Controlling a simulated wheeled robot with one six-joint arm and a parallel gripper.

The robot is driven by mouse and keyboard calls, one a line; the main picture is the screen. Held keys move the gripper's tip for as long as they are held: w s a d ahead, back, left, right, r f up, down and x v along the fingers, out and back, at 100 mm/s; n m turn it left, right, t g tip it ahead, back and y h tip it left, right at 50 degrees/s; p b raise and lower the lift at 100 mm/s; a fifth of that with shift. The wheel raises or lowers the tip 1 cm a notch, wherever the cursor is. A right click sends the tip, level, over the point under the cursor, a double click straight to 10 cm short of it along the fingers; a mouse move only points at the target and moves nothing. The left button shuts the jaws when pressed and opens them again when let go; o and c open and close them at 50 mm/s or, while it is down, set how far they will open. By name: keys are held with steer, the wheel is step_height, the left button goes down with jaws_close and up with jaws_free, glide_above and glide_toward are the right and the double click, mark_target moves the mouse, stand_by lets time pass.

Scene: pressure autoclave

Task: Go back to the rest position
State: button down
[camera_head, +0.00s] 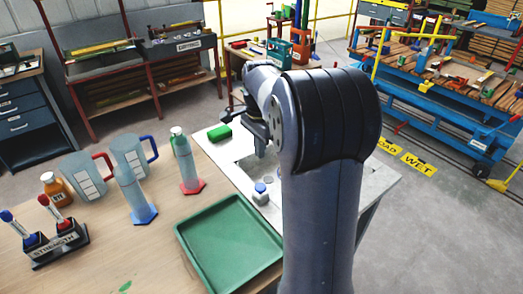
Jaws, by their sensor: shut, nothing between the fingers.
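My arm rises through the right-centre of the view and bends over at a dark elbow. My gripper (260,150) hangs at the end of the arm, over the back of the light grey worktop (376,184). It is small in the picture and partly hidden by the arm. It is shut and holds nothing. A small white piece with a blue top (260,190) sits on the worktop, in front of the gripper and apart from it. A green block (220,133) lies to the gripper's left.
A green tray (232,244) lies on the wooden table (105,262). Two bottles (186,160), (134,197), two measuring jugs, an orange-brown bottle and a "STRENGTH" stand (60,246) are to its left. A blue cart (440,95) and shelves stand behind. Floor is free at right.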

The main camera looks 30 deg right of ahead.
steer(key=shift+f, duration=0.15)
step_height(320, 180, down, 8)
steer(key=shift+w+a+b, duration=0.15)
steer(key=shift+b, duration=0.55)
step_height(320, 180, up, 8)
stand_by(0.3)
